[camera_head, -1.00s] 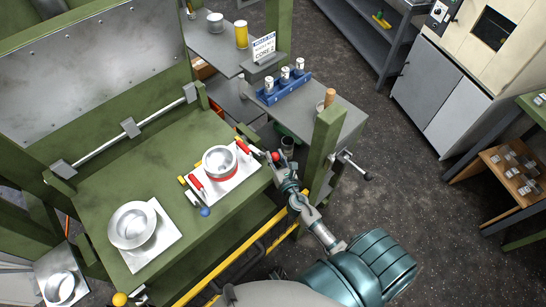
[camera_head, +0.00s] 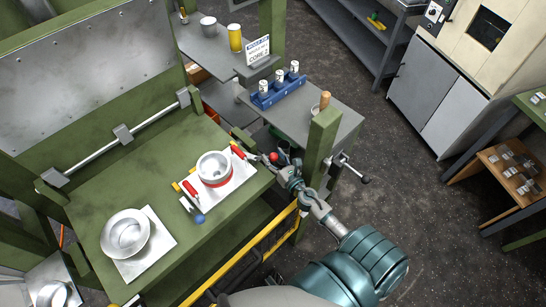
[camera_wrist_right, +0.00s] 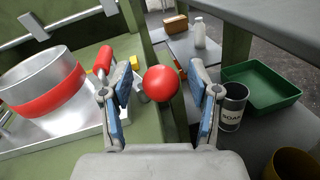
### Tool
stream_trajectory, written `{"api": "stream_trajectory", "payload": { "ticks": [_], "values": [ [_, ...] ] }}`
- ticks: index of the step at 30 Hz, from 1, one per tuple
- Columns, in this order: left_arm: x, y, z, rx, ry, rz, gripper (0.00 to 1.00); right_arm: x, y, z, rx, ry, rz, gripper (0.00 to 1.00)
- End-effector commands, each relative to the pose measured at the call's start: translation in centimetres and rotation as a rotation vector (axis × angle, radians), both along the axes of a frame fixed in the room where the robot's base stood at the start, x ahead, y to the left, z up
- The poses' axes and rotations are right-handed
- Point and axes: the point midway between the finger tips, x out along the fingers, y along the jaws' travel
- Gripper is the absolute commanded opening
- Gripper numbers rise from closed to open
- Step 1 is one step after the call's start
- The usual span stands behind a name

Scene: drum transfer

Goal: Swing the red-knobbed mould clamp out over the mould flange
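The mould (camera_head: 213,168), a metal cup with a red band, sits on a white plate (camera_head: 231,187) on the green bench. Red grips stand on either side of it. The clamp's red knob (camera_head: 274,157) is right of the mould in the head view. My right gripper (camera_head: 283,167) is at this knob. In the right wrist view the red knob (camera_wrist_right: 160,83) lies between the spread blue-padded fingers of my right gripper (camera_wrist_right: 162,98), with a gap showing on each side. The clamp arm behind the knob is mostly hidden. My left gripper is not in view.
A metal bowl (camera_head: 125,234) sits on a second white plate at the left. A green post (camera_head: 318,150) stands close to the right of my gripper. A yellow rail (camera_head: 255,250) runs along the bench front. A green tray (camera_wrist_right: 262,88) and a soap can (camera_wrist_right: 232,105) are beyond the gripper.

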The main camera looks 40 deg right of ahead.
Motion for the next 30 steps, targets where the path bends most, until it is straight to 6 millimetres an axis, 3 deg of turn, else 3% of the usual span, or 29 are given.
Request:
{"api": "stream_trajectory", "payload": {
  "ticks": [5, 16, 27, 30],
  "values": [
    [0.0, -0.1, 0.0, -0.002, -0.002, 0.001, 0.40, -0.8, 0.1, -0.2, 0.002, 0.003, 0.002, 0.61],
    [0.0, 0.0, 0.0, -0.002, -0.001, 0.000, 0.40, -6.6, 0.6, -0.1, 0.003, 0.001, -0.003, 0.61],
    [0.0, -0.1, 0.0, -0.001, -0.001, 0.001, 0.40, -7.5, 0.5, -0.1, -0.001, 0.000, 0.000, 0.61],
    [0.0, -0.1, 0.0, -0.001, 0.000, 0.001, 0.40, -7.4, 0.5, -0.1, 0.004, -0.001, -0.001, 0.39]
  ]
}}
